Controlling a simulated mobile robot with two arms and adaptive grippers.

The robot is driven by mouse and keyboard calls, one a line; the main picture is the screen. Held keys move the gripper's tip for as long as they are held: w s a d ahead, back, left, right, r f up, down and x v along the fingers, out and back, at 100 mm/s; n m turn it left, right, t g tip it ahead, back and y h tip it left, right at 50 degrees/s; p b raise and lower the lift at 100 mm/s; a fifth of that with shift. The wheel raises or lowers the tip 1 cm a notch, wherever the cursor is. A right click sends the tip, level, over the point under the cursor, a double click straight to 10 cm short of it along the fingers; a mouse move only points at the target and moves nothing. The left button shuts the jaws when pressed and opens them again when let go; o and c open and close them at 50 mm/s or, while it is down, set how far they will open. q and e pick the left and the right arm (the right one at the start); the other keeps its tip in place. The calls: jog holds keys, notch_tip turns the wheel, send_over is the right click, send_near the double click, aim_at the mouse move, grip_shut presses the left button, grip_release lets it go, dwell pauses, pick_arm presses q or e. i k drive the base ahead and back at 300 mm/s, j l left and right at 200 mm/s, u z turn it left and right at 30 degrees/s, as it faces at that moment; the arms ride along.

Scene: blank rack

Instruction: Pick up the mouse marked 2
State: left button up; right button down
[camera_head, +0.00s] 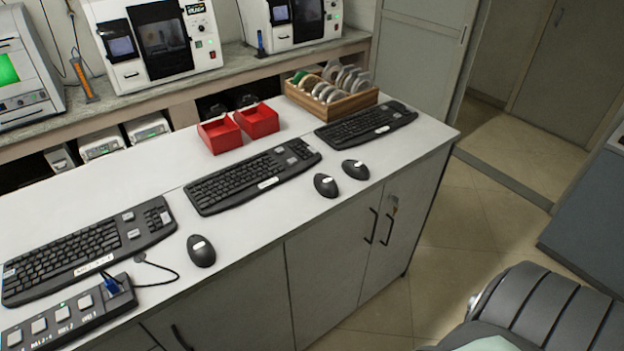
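Three black computer mice lie on the white counter (130,180), each with a small white label too small to read. One mouse (201,257) is at the left, beside the left keyboard. A second mouse (326,188) lies near the counter's front edge, beside the middle keyboard. A third mouse (355,172) lies just right of the second and slightly farther back. I cannot tell which one is marked 2. Neither of my grippers is in view.
Three black keyboards lie on the counter: left (85,250), middle (252,176) and right (366,125). Two red bins (220,135) (258,121) and a wooden rack (340,106) of discs stand behind. A switch box (70,318) with a cable is front left. A dark ribbed object (545,305) fills the lower right.

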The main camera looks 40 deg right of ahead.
aim_at(325, 185)
jog(key=z, duration=1.25)
